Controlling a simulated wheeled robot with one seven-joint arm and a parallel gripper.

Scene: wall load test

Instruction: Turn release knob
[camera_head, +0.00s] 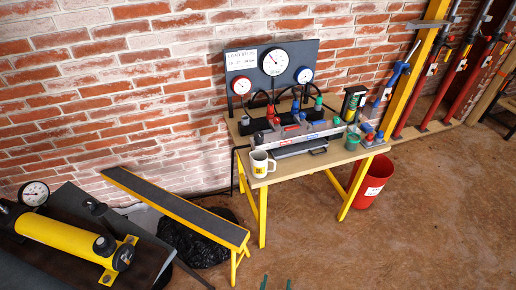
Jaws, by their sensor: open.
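A yellow hydraulic cylinder pump (62,235) lies on a dark bench at the lower left. A dark round knob (123,259) shows at its right end; I cannot tell for sure that it is the release knob. A round gauge (34,193) stands at the pump's left end. Two small dark green tips at the bottom edge appear to be my gripper (276,284). They are apart, with nothing visible between them. My gripper is to the right of the pump and not touching it. The rest of my gripper is out of frame.
A red bucket (372,185) is at right. Brown floor is clear in front.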

